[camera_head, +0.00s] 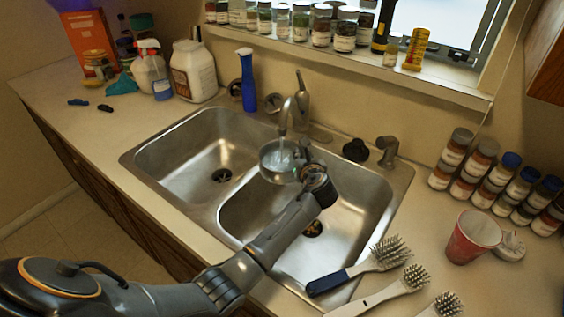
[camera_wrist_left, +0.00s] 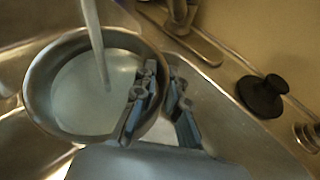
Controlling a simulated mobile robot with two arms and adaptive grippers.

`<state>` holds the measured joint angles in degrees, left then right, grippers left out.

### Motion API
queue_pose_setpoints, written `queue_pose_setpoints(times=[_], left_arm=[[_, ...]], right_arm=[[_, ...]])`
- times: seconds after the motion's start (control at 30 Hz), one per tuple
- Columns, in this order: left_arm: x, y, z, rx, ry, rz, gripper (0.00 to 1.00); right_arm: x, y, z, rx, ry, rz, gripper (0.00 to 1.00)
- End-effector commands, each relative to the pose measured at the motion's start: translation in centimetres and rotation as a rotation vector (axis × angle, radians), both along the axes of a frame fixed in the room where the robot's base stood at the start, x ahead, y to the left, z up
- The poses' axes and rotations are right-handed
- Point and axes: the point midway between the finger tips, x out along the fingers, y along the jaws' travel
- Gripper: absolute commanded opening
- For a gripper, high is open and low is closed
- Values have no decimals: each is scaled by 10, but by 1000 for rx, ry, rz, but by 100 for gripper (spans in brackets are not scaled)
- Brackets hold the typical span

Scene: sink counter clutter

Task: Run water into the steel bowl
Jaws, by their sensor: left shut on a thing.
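The steel bowl (camera_head: 277,157) is under the faucet (camera_head: 290,112), above the divider between the two sink basins. In the left wrist view the bowl (camera_wrist_left: 36,88) holds pale water, and a stream (camera_wrist_left: 96,45) from the spout falls into it. My left gripper (camera_head: 308,158) is shut on the bowl's right rim; in the left wrist view its fingers (camera_wrist_left: 158,104) straddle the rim, one inside and one outside. The bowl looks about level. The faucet's base (camera_wrist_left: 195,42) also shows there. My right gripper is in neither view.
The left basin (camera_head: 190,160) and right basin (camera_head: 345,225) are otherwise empty. Several brushes (camera_head: 370,262) lie at the front right, near a red cup (camera_head: 473,237) and spice jars (camera_head: 490,180). A black stopper (camera_head: 355,150) sits right of the faucet.

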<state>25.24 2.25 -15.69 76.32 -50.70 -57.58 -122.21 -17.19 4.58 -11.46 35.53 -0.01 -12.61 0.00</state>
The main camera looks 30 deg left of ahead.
Motion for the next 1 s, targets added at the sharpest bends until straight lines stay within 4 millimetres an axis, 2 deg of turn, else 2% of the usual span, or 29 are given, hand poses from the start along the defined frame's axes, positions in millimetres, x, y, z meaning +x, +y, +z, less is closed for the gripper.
queue_pose_setpoints(times=[0.03, 0.2, 0.6, 0.77, 1.0], left_arm=[[-6, -2, 4, 1, 2, -1, 0], [-25, -10, 6, 1, 2, -2, 0], [-70, -27, 4, 2, 2, -1, 0], [-79, -31, 2, 1, 1, 0, 0], [-80, -31, 1, 1, 0, 0, 0]], right_arm=[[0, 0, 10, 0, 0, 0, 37], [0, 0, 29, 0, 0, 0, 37], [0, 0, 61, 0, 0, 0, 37], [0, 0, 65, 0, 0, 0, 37], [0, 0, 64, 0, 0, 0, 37]])
